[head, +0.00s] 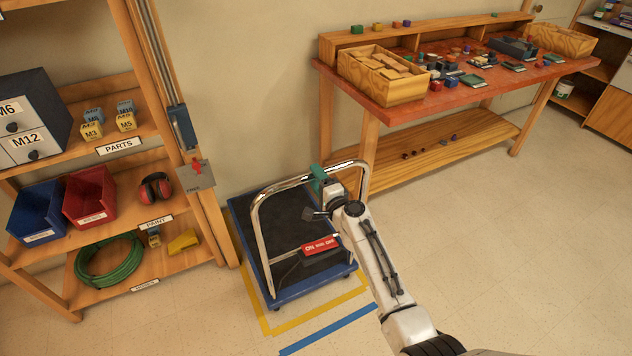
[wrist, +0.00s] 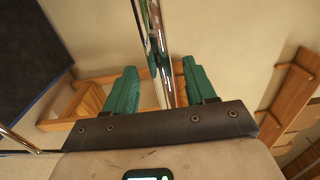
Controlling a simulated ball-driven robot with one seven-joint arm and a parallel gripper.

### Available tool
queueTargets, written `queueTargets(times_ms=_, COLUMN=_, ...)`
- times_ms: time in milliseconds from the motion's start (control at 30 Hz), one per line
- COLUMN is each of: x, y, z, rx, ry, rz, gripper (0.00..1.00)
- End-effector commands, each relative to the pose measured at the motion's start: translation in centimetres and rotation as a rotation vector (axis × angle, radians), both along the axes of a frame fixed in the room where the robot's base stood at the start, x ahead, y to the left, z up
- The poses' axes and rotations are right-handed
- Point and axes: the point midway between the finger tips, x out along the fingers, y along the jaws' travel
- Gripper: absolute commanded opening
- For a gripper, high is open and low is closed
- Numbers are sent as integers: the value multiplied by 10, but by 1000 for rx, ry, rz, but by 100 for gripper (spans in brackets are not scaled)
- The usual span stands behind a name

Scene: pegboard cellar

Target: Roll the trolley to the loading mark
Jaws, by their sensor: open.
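The trolley has a blue-framed deck with a dark top (head: 317,289) and a chrome tube handle (head: 257,222). It stands on the floor near the wall, beside the workbench. A red label (head: 320,246) is on its handle's crossbar. My gripper (head: 317,180) is open at the top bar of the handle. In the wrist view the chrome bar (wrist: 152,35) runs between the two green fingers of my gripper (wrist: 159,64), with gaps at both sides. Yellow tape (head: 320,308) on the floor borders the trolley, and a blue tape strip (head: 328,330) lies in front; which is the loading mark I cannot tell.
A wooden shelf unit (head: 215,222) with bins and a green hose stands left of the trolley. A red-topped workbench (head: 450,100) with a lower shelf (head: 440,150) stands to the right, close to the handle. The floor (head: 520,250) at the right is clear.

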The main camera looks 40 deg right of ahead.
Motion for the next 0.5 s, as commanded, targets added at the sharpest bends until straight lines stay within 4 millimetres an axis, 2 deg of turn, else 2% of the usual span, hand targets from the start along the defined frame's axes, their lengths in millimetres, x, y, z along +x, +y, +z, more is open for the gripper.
queueTargets(times_ms=100, x=14, y=-4, z=-2, rx=0, ry=-1, rz=0, gripper=55)
queueTargets(times_ms=200, x=19, y=-6, z=-1, rx=0, ry=0, rz=0, gripper=55)
queueTargets(times_ms=500, x=21, y=-6, z=0, rx=0, ry=0, rz=0, gripper=55)
